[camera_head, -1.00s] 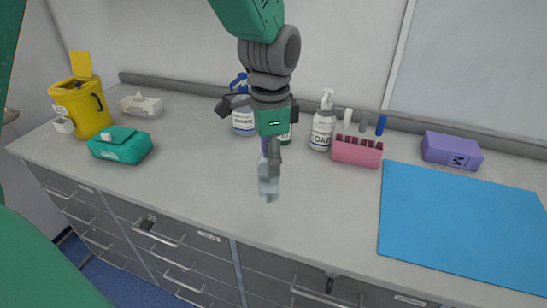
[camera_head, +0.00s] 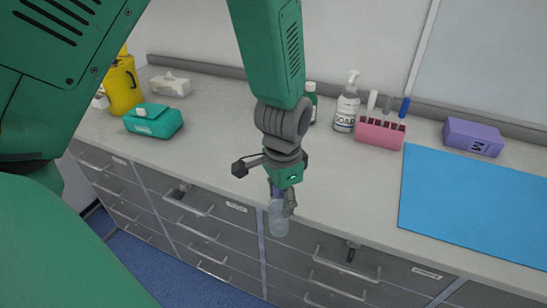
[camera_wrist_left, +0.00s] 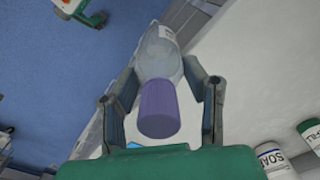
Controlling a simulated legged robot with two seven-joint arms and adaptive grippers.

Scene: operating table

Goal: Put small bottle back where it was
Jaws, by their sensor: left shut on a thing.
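The small bottle (camera_head: 279,219) is clear with a purple cap, and my left gripper (camera_head: 282,197) is shut on it. In the head view the bottle hangs below the gripper and shows against the drawer fronts, at the counter's front edge. In the left wrist view the purple cap (camera_wrist_left: 158,108) points toward the camera between the fingers, and the clear body (camera_wrist_left: 160,58) lies beyond it. The gripper hides part of the bottle. My right gripper is not in view.
A blue mat (camera_head: 475,205) lies right. The middle counter is clear.

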